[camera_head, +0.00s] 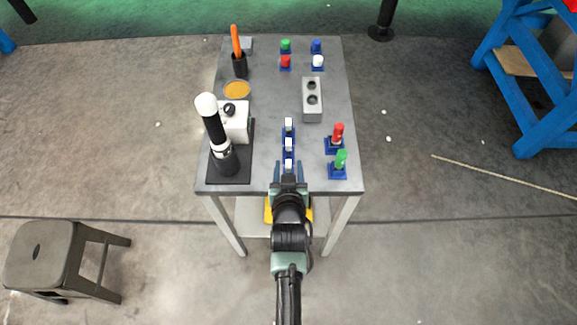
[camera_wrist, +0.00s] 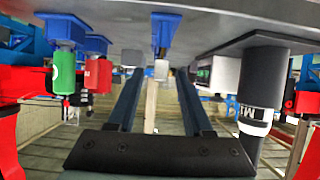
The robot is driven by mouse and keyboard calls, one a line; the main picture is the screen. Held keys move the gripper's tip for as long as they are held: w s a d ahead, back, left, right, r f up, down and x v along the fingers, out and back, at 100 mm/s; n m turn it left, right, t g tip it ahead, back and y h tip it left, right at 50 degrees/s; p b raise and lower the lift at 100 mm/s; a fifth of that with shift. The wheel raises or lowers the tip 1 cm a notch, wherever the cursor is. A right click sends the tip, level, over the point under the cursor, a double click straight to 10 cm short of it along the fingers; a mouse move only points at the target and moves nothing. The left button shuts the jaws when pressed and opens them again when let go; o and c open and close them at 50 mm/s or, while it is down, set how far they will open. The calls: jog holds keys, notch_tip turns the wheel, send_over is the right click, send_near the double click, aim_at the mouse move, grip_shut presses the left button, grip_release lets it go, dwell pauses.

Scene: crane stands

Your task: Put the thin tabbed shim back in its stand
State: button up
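A row of small blue stands with pale, white-topped pieces runs along the table's middle: a far one (camera_head: 288,125), a middle one (camera_head: 288,145) and a near one (camera_head: 288,163). I cannot tell which piece, if any, is the thin tabbed shim. My gripper (camera_head: 288,171) is at the table's front edge, its fingers apart on either side of the near piece. In the wrist view, which looks upside down, my gripper (camera_wrist: 157,75) is open, and a pale block (camera_wrist: 161,69) on a blue stand (camera_wrist: 164,35) shows beyond and between the fingertips. Contact is not visible.
A red cylinder (camera_head: 338,131) and a green cylinder (camera_head: 341,158) stand on blue bases at right. A tall black-and-white tool (camera_head: 217,135) stands at left beside a white box (camera_head: 238,125). A grey two-hole block (camera_head: 312,108) lies farther back.

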aim_at(288, 167)
dwell(0.4)
jog(key=p+v, duration=0.2)
jog(key=shift+s+r, duration=0.2)
jog(key=shift+r, duration=0.05)
jog(key=p+v, duration=0.2)
jog(key=shift+s, duration=0.3)
jog(key=v, duration=1.3)
